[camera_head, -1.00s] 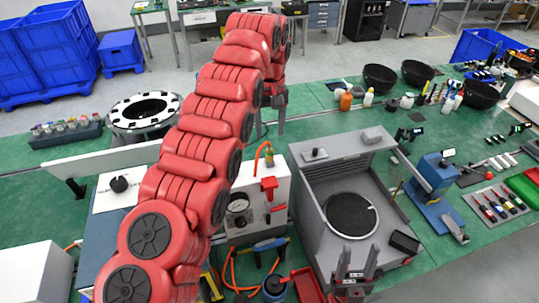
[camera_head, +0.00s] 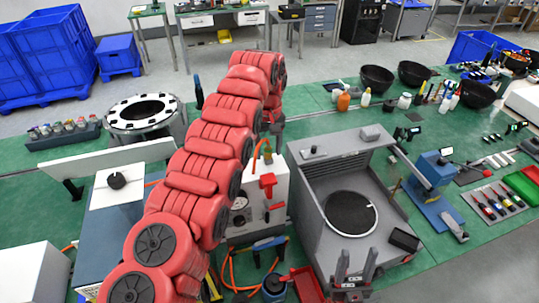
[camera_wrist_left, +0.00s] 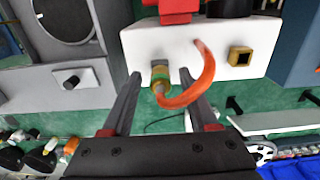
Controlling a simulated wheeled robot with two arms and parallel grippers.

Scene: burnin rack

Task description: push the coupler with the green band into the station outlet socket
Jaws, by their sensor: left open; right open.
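The coupler with the green band (camera_wrist_left: 160,84) is on the white station box (camera_wrist_left: 205,45), at a grey fitting on its face, with a curved orange hose attached. I cannot tell how deep it sits. A square brass socket (camera_wrist_left: 240,56) with a dark hole is to its right in the left wrist view. My left gripper (camera_wrist_left: 160,76) is open, its fingers on either side of the coupler in the picture, with gaps visible. In the head view the left gripper (camera_head: 272,133) is just behind the box, partly hidden by my red arm. My right gripper (camera_head: 357,262) is open and empty at the bottom.
A red valve handle (camera_head: 268,184) and a gauge (camera_head: 240,204) are on the station's front. A white panel (camera_head: 110,158) and a blue-grey box (camera_head: 105,235) are to the left.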

